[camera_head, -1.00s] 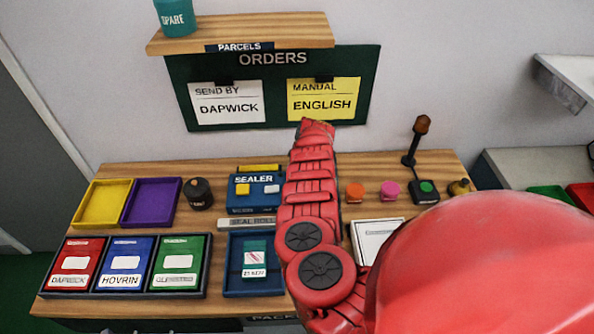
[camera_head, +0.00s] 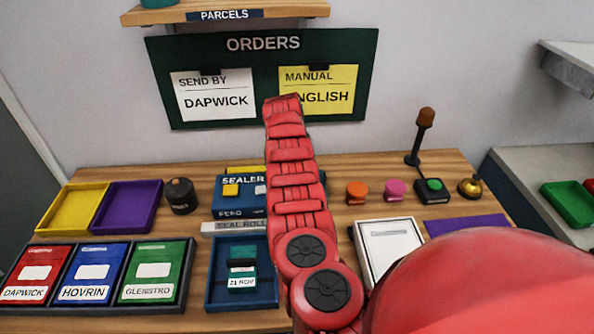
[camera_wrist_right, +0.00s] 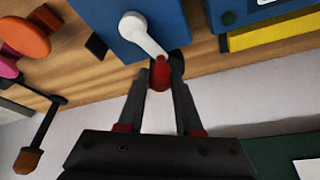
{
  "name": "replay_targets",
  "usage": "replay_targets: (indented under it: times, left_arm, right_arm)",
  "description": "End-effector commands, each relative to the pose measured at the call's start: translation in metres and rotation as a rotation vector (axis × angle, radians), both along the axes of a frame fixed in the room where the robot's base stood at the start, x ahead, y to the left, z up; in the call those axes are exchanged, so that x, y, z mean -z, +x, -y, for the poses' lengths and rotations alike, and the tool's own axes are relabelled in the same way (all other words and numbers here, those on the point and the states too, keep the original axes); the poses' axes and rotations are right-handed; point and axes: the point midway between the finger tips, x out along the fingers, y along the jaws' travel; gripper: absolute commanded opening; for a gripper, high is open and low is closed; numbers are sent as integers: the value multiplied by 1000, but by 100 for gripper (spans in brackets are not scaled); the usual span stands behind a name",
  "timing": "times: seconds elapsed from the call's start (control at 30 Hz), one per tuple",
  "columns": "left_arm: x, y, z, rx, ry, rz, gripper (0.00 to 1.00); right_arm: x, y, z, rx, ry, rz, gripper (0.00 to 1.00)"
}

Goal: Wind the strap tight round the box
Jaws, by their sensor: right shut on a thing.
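The blue sealer (camera_head: 228,212) stands mid-table, partly hidden behind my right arm. In the right wrist view its blue body (camera_wrist_right: 88,18) carries a white crank (camera_wrist_right: 143,36) with a red knob (camera_wrist_right: 160,76). My right gripper (camera_wrist_right: 161,84) has its fingers on both sides of that knob and is shut on it. In the head view my right arm hides this gripper. A teal box (camera_head: 243,265) with a pale label lies in the dark blue tray (camera_head: 215,298) in front of the sealer. I cannot make out a strap clearly. My left gripper is not in view.
Red, blue and green bins stand front left, with yellow (camera_head: 70,207) and purple trays behind. A dark canister (camera_head: 181,196) stands left of the sealer. Orange and pink stamps, a green button with a lamp post (camera_head: 418,140), and a bell stand right. A white pad (camera_head: 390,243) lies in front.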

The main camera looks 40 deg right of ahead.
Motion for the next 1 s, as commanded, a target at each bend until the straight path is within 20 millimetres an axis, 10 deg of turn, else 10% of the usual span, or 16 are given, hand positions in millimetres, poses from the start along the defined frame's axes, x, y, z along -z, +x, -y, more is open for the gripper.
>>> replay_targets:
  times: [0.3,0.93,0.97,1.0]
  left_arm:
    - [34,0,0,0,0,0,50]
    - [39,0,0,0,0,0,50]
    - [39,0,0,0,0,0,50]
    - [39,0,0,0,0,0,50]
  right_arm:
    - [2,-2,8,151,0,1,0]
    - [-1,-3,10,197,-1,1,0]
    - [-1,-3,10,196,-1,1,37]
    - [-1,-3,10,196,-1,1,45]
